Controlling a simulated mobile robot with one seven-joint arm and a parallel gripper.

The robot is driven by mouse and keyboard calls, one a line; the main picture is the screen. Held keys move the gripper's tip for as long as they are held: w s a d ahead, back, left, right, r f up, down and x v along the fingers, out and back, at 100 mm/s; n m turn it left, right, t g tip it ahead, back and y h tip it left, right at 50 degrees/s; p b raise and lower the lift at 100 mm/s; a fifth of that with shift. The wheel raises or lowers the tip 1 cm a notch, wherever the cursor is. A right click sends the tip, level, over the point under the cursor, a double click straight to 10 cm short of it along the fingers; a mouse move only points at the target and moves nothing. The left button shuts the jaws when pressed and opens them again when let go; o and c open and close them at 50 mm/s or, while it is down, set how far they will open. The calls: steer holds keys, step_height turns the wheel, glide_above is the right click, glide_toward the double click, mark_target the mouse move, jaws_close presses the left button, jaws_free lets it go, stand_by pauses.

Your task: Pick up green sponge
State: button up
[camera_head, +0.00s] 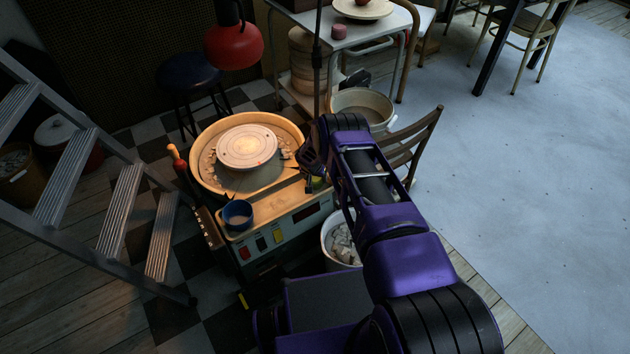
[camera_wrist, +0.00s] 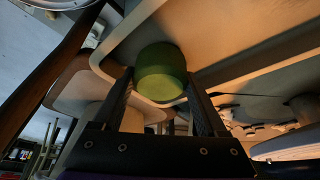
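The green sponge (camera_wrist: 162,72) is a rounded green block, lighter on its lower face in the wrist view. It lies at the corner of the pottery wheel's tan deck (camera_head: 272,205). In the head view only a small yellow-green patch of the sponge (camera_head: 318,183) shows beside my gripper (camera_head: 312,178). In the wrist view the two dark fingers of my gripper (camera_wrist: 161,88) are spread, one on each side of the sponge, with their tips close to its sides. I cannot tell whether both fingers press on it.
The wheel head (camera_head: 246,147) sits inside the round splash pan. A blue cup (camera_head: 238,214) stands on the deck's front left. A wooden chair (camera_head: 412,145) and a bucket (camera_head: 362,105) are close to my arm. A white bucket (camera_head: 340,243) stands below it.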

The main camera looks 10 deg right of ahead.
steer(key=c, duration=0.3)
steer(key=shift+r, duration=0.1)
step_height(320, 180, up, 10)
steer(key=shift+f+p, duration=0.1)
steer(key=shift+p, duration=0.95)
steer(key=o, duration=0.7)
steer(key=c, duration=0.6)
